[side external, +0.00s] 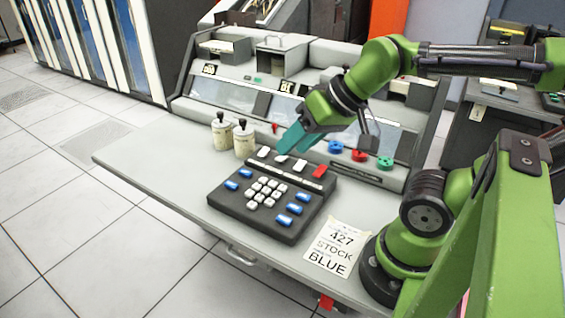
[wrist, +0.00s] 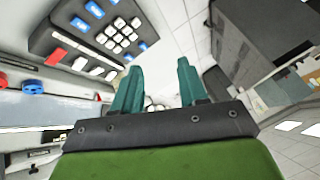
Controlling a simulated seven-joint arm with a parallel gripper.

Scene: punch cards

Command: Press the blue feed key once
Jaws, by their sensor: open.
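A dark key panel (side external: 222,201) lies on the grey desk. It carries several blue keys: two at its left, the upper one (side external: 246,172) and the lower one (side external: 231,185), and three at its right, such as the top right one (side external: 303,196). Blue keys (wrist: 94,9) also show in the wrist view. Key lettering is too small to read, so I cannot tell which blue key is feed. My gripper (side external: 289,150) has teal fingers, open and empty, above the panel's far edge. Both fingers (wrist: 159,66) show in the wrist view, apart, with nothing between them.
White number keys (side external: 265,190) fill the panel's middle. A red key (side external: 319,171) and white keys stand along its far edge. Two cream canisters (side external: 244,138) stand at the back left; coloured knobs (side external: 359,155) line the console. A "427 STOCK BLUE" card (side external: 337,245) lies right of the panel.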

